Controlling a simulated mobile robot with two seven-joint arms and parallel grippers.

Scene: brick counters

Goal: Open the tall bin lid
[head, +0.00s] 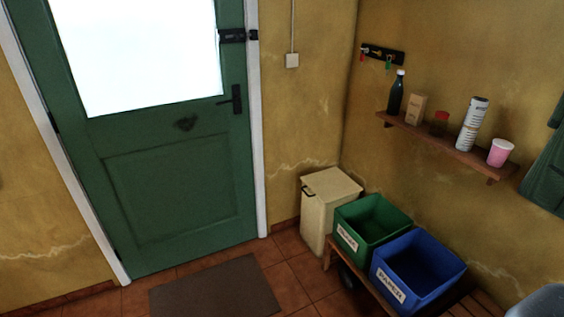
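The tall bin (315,220) is cream coloured and stands upright on the floor in the corner, right of the door. Its lid (331,184) lies flat and shut on top. A dark handle (308,191) shows at the upper front left of the bin. The bin's lower right side is partly hidden by the green box and bench. Neither of my grippers shows in the head view.
A green box (347,215) and a blue box (438,293) sit on a low wooden bench (377,301) right of the bin. A wall shelf (450,151) holds bottles and containers. A green door (180,199) stands left. A brown mat (214,290) lies on the tiled floor.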

